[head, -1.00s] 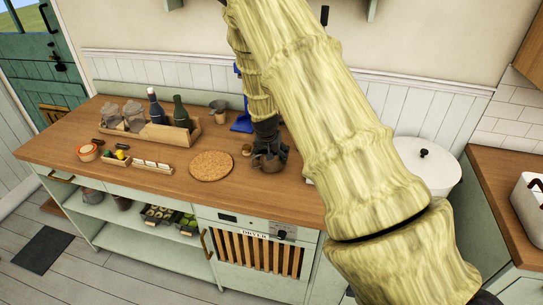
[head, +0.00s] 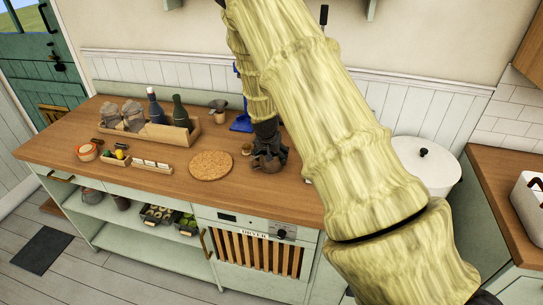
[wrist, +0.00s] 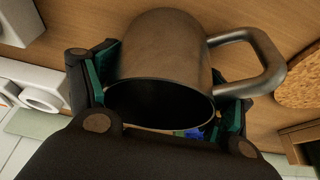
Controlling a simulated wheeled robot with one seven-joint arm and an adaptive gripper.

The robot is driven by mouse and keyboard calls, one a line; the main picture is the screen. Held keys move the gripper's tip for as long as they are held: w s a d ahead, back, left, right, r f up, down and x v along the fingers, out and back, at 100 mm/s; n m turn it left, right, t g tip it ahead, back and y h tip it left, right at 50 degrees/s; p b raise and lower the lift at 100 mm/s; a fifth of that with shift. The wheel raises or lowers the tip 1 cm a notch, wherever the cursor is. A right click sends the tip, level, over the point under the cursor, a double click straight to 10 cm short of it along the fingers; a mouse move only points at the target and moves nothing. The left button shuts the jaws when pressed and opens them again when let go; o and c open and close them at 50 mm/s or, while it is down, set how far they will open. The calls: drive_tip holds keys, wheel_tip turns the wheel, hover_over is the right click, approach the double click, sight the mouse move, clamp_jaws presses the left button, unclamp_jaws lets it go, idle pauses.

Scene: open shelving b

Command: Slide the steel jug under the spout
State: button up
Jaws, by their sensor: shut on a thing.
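The steel jug (wrist: 165,60) fills the middle of the wrist view, with its dark open mouth toward the camera and its handle (wrist: 262,60) out to the right. My gripper (wrist: 165,92) has a green-padded finger on each side of the jug and is shut on it. In the head view my gripper (head: 268,155) is over the wooden counter, right of the round cork mat, and mostly hides the jug (head: 266,167). I cannot tell whether the jug touches the counter. I cannot make out the spout clearly; my arm hides part of the counter.
The cork mat (head: 211,165) lies left of my gripper. Behind it are a wooden tray (head: 196,128) with bottles and jars, a small metal pot (head: 219,113) and a blue object (head: 241,123). A white lidded pot (head: 435,175) stands at right. White parts (wrist: 35,90) show at the wrist view's left.

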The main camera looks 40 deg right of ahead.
drive_tip(key=shift+f, duration=0.1)
drive_tip(key=o, duration=1.6)
drive_tip(key=v, duration=1.2)
drive_tip(key=shift+w+d, duration=0.1)
drive_tip(key=shift+d, duration=0.05)
